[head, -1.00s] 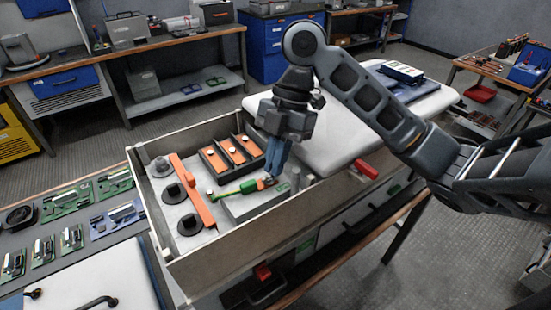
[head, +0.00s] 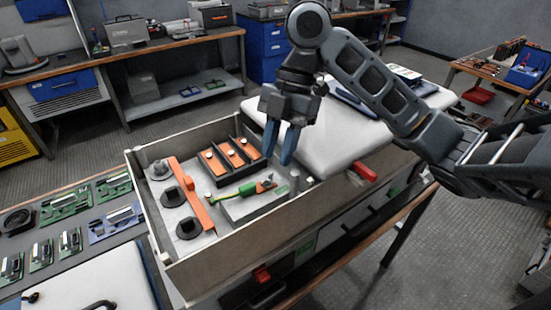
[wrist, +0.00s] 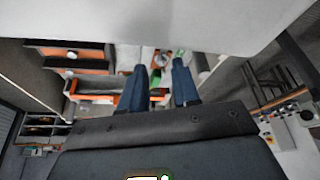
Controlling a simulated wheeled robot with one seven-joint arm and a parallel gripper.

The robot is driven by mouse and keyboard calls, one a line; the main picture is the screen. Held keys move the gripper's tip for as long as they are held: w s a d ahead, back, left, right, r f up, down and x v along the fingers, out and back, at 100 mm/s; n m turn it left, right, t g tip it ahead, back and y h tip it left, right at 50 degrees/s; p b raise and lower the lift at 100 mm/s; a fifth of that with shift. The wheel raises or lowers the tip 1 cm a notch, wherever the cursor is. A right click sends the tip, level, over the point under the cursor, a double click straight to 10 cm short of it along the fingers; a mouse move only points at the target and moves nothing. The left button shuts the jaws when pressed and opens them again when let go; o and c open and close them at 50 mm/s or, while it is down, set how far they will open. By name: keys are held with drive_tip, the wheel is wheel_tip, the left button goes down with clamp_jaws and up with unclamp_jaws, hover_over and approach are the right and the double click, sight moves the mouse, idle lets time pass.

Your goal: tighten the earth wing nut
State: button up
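The green-and-yellow earth lead (head: 234,198) lies on a grey block (head: 245,208) inside the open-topped enclosure. A small metallic and reddish fitting (head: 266,184) sits at the lead's right end; I take it for the earth terminal, but the wing nut's shape is too small to make out. My gripper (head: 280,158) has two blue fingers pointing down, spread apart with nothing between them. It hangs above and slightly behind the fitting, apart from it. In the wrist view my gripper (wrist: 160,66) also shows open, with a green part (wrist: 180,53) beyond the fingertips.
The enclosure wall (head: 235,238) surrounds the parts. An orange bar (head: 190,192) and a dark divided tray with orange strips (head: 232,160) lie left of my gripper. A white lid (head: 330,140) covers the right side, close to my fingers.

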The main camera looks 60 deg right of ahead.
drive_tip(key=v, duration=0.4)
drive_tip(key=shift+d+r, duration=0.15)
drive_tip(key=shift+r, duration=0.2)
idle(0.3)
